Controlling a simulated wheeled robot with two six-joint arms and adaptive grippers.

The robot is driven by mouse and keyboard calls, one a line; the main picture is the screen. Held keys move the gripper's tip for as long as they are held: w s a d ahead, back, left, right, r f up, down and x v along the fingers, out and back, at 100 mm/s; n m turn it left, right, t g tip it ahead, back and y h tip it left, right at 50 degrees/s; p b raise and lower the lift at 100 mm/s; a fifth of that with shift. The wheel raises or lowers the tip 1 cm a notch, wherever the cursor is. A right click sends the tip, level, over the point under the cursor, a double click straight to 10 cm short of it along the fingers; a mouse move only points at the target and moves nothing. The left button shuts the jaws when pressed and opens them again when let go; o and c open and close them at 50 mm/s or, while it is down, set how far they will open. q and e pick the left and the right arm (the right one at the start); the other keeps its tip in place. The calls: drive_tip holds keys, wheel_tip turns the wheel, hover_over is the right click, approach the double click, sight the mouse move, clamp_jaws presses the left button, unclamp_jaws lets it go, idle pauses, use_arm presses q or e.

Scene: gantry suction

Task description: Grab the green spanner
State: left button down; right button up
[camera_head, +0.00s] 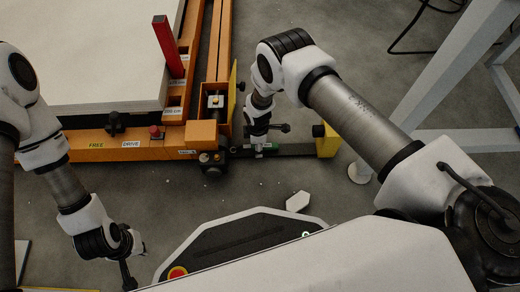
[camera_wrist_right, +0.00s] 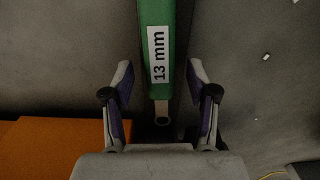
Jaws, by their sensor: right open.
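The green spanner (camera_wrist_right: 162,88) has a white label reading "13 mm" and a round eye at its lower end. In the right wrist view it runs down from the top edge to between the fingers of my right gripper (camera_wrist_right: 159,78). Those fingers stand apart on either side, with gaps to the spanner. In the head view a small green part of the spanner (camera_head: 266,147) shows on the dark bar, below my right wrist. My left gripper (camera_head: 129,274) hangs at the lower left, far from the spanner; its fingers are too small to judge.
An orange frame (camera_head: 100,146) carries a pale slab (camera_head: 95,60) and a red upright block (camera_head: 168,47). A dark bar with a yellow end (camera_head: 326,141) extends right from it. White legs (camera_head: 445,75) stand at the right.

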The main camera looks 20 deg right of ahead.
drive_tip(key=shift+r, duration=0.15)
clamp_jaws()
